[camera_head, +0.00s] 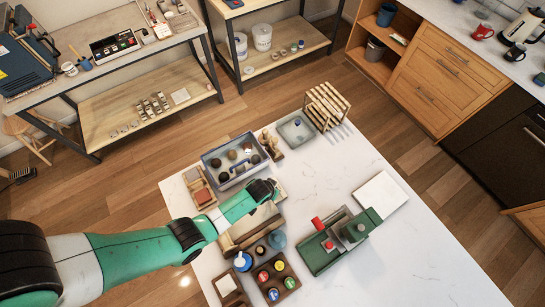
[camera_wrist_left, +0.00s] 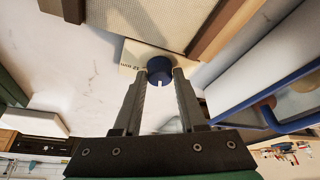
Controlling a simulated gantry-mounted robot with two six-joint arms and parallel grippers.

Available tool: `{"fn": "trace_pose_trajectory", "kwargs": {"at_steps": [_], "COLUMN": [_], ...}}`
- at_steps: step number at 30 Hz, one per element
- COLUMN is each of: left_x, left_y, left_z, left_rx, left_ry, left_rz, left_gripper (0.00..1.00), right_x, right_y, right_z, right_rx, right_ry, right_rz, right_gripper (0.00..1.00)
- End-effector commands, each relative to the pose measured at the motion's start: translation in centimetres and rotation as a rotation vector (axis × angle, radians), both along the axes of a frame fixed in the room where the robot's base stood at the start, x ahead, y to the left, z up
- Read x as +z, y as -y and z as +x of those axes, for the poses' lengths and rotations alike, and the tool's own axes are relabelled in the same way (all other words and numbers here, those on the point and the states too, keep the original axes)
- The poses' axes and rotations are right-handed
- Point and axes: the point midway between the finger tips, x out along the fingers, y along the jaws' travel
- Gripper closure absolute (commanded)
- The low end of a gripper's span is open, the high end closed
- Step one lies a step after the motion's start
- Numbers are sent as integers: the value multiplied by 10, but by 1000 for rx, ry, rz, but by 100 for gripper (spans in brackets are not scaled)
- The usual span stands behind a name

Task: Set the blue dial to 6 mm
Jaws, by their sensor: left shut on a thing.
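The blue dial (camera_wrist_left: 159,69) shows in the left wrist view as a dark blue round knob with a white pointer mark on its near side. A pale scale plate (camera_wrist_left: 131,70) with partly readable print, including "12", lies beside it. My left gripper (camera_wrist_left: 161,76) is shut on the dial, one finger on each side. In the head view my left gripper (camera_head: 272,188) reaches over the wooden slab-roller-like board (camera_head: 250,228) and hides the dial. The right gripper does not show in either view.
A blue-grey tray (camera_head: 215,162) with several dark items stands left of the gripper. A green device with a red knob (camera_head: 317,223), a wooden rack with coloured jars (camera_head: 273,276) and a white slab (camera_head: 381,195) stand nearby. The right part of the table is clear.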

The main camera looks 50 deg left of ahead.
Motion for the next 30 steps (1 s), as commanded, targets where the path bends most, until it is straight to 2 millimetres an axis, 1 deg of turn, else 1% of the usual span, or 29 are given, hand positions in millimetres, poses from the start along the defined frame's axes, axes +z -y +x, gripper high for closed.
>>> {"fn": "trace_pose_trajectory", "kwargs": {"at_steps": [5,12,18,24,30], "left_x": [0,1,-1,-2,-2], "left_y": [2,3,3,3,3], "left_z": [1,2,2,3,2], "left_rx": [160,383,537,643,698], "left_ry": [-2,-1,-2,-2,-2], "left_rz": [2,1,0,0,0], "left_gripper": [100,100,100,100,100], "right_x": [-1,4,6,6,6], "right_y": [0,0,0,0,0], "right_z": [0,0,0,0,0], "right_rx": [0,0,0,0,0], "right_ry": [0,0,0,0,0], "right_rz": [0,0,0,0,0], "right_gripper": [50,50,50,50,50]}}
